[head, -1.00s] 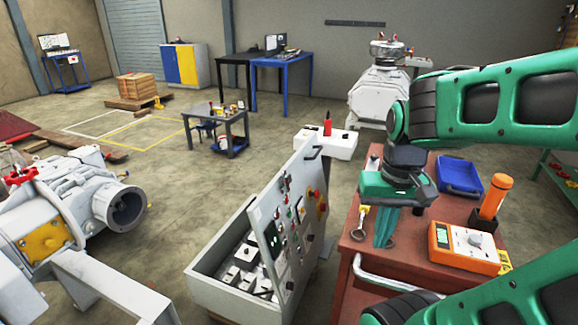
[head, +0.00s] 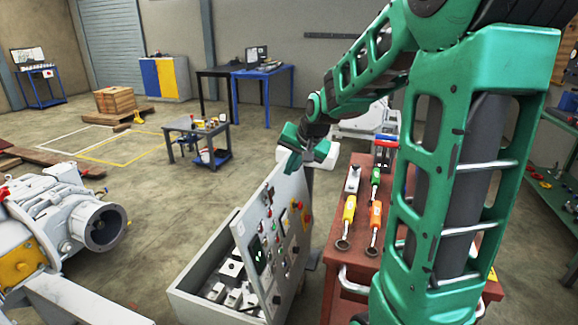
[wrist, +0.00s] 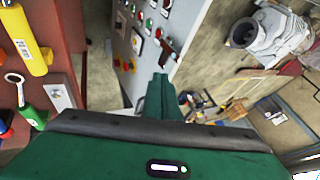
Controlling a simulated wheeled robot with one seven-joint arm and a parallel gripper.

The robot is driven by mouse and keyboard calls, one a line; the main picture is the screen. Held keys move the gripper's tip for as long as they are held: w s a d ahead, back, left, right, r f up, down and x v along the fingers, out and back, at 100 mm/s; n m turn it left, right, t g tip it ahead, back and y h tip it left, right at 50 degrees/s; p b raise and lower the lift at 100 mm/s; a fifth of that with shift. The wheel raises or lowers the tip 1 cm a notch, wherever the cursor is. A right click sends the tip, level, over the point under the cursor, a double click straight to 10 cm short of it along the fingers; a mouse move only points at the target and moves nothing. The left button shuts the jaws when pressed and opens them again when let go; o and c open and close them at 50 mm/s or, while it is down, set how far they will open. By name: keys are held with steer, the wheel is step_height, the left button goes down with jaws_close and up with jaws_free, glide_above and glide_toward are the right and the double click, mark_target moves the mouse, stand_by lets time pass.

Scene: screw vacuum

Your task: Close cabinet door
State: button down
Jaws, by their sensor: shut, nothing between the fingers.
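The cabinet (head: 190,283) is a low, light grey box, open on top with grey components inside. Its door (head: 283,222) stands ajar, its outer face carrying several coloured buttons and a small dark screen. The door also shows in the wrist view (wrist: 150,15) at the upper middle. My gripper (head: 292,165) is at the door's far upper corner in the head view. In the wrist view its green fingers (wrist: 162,92) are together, beside the door's edge. I cannot tell whether they touch the door. The door's handle is not clearly seen.
A red workbench (head: 335,295) with yellow and orange tools stands right of the cabinet, partly hidden by my arm. A grey machine (head: 60,225) stands at the left. A small table (head: 195,130) is behind. The floor between them is clear.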

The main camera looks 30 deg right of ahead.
steer(key=w+a+f, duration=0.2)
steer(key=w+f, duration=0.3)
steer(key=w, duration=0.1)
steer(key=shift+a+f, duration=0.2)
steer(key=shift+f, duration=0.2)
steer(key=shift+w+d, duration=0.1)
